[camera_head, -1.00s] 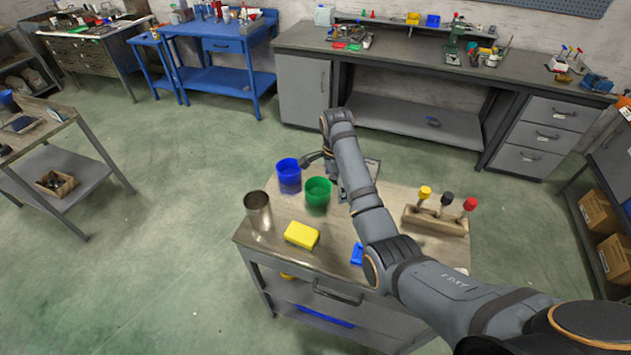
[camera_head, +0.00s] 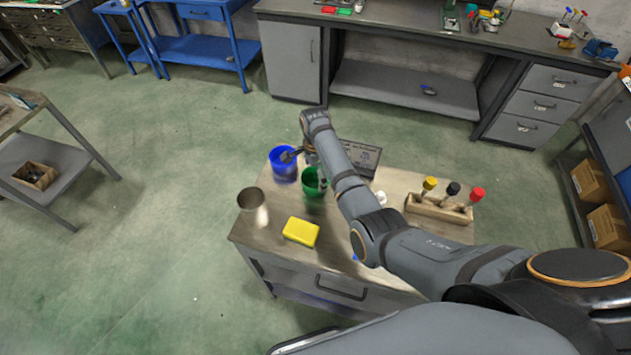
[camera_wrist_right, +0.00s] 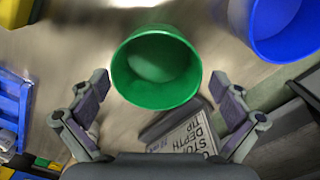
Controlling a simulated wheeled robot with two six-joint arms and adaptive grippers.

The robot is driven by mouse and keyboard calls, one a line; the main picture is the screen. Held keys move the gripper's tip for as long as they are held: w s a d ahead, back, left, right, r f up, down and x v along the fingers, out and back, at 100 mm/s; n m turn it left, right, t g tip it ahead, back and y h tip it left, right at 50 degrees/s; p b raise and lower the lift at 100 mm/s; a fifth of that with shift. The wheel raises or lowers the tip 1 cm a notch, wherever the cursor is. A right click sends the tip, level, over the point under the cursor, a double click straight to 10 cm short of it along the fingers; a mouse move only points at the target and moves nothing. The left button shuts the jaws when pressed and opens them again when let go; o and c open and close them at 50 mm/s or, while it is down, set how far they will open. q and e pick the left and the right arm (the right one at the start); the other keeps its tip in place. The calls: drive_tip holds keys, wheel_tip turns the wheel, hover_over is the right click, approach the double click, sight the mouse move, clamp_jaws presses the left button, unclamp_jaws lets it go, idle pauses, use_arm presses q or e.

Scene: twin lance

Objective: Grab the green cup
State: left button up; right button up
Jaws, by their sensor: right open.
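The green cup (camera_head: 312,183) stands on the workbench between the metal cup and my right arm, partly hidden by the gripper. In the right wrist view the green cup (camera_wrist_right: 155,68) shows its open mouth, with the fingertips on either side of it. My right gripper (camera_head: 308,163) is open, with its fingers (camera_wrist_right: 159,83) apart and a gap seen on both sides of the cup. I cannot tell how deep the cup sits between them. My left gripper is not in view.
A blue cup (camera_head: 283,165) stands close behind the green one. A metal cup (camera_head: 252,205) and a yellow block (camera_head: 301,232) are nearer the front left. A dark panel with print (camera_head: 363,155) lies behind my arm. A wooden rack (camera_head: 440,208) holds capped tools at right.

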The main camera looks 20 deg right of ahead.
sight(316, 186)
drive_tip(key=shift+s+f, duration=0.15)
drive_tip(key=shift+f, duration=0.45)
drive_tip(key=shift+s+f, duration=0.15)
drive_tip(key=shift+f, duration=0.4)
drive_tip(key=shift+w+f, duration=0.15)
drive_tip(key=shift+f, duration=0.25)
drive_tip(key=c, duration=0.9)
drive_tip(key=shift+c, duration=0.9)
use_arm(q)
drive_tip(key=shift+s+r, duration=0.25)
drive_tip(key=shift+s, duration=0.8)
